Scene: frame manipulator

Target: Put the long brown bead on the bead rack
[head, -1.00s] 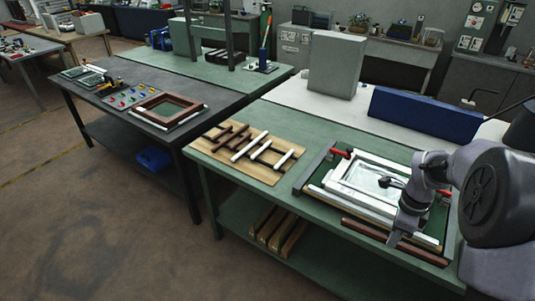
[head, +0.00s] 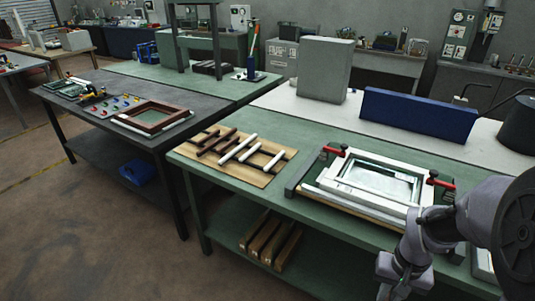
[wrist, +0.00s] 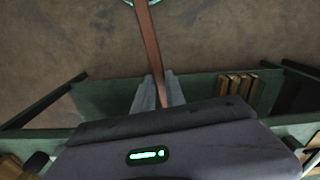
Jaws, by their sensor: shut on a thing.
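My gripper (wrist: 157,92) is shut on the long brown bead (wrist: 149,45), seen in the wrist view. The bead is a thin straight strip that runs up from between the two grey fingers, over the floor beyond the table edge. In the head view my wrist is low at the right, in front of the green table; the fingers and bead are not clearly seen there. The bead rack (head: 250,180) is a light wooden board at the left end of the green table, holding brown and white beads on dark bars. My gripper is right of it and apart.
A white frame (head: 345,190) with red-handled clamps (head: 335,150) lies on the green table (head: 315,132) right of the rack. A blue block (head: 420,112) and a grey box (head: 325,70) stand behind. Wooden blocks (head: 270,240) lie on the lower shelf.

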